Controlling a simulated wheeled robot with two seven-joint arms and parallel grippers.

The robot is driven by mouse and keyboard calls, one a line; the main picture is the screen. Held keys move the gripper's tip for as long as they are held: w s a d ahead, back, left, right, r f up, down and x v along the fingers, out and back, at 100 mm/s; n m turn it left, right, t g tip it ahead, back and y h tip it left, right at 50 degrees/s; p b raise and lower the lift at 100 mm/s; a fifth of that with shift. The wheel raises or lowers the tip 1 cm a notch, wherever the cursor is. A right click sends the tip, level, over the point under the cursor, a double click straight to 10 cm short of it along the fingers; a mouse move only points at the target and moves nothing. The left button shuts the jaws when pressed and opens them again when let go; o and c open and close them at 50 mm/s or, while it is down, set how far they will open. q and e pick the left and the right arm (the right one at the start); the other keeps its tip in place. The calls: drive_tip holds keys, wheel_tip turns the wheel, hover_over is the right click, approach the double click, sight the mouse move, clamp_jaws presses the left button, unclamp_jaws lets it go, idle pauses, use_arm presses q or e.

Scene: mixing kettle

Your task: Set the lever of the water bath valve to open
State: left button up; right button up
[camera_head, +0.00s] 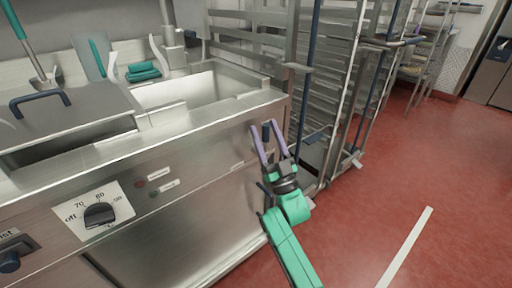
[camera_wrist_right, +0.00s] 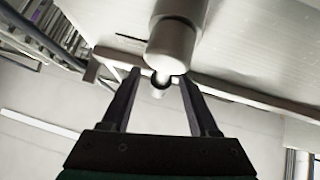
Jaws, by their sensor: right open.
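The steel water bath (camera_head: 190,92) is an open basin in the counter. My right gripper (camera_head: 266,130) is in front of the counter's right end, with its two purple fingers spread and pointing up at the steel front. A small dark blue piece (camera_head: 266,134) shows between the fingers; it may be the valve lever, but its position cannot be read. In the right wrist view, a pale cylinder (camera_wrist_right: 178,38) with a small rounded end stands over the gap of my open gripper (camera_wrist_right: 161,80). Contact cannot be told. My left gripper is out of view.
A dial (camera_head: 99,215) sits on the counter front at the left. A steel rack (camera_head: 325,90) stands just right of the counter, close to my right gripper. Green cloths (camera_head: 143,72) lie behind the bath.

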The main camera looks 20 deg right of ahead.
sight(268, 139)
drive_tip(key=b+v, duration=0.1)
drive_tip(key=v, duration=0.6)
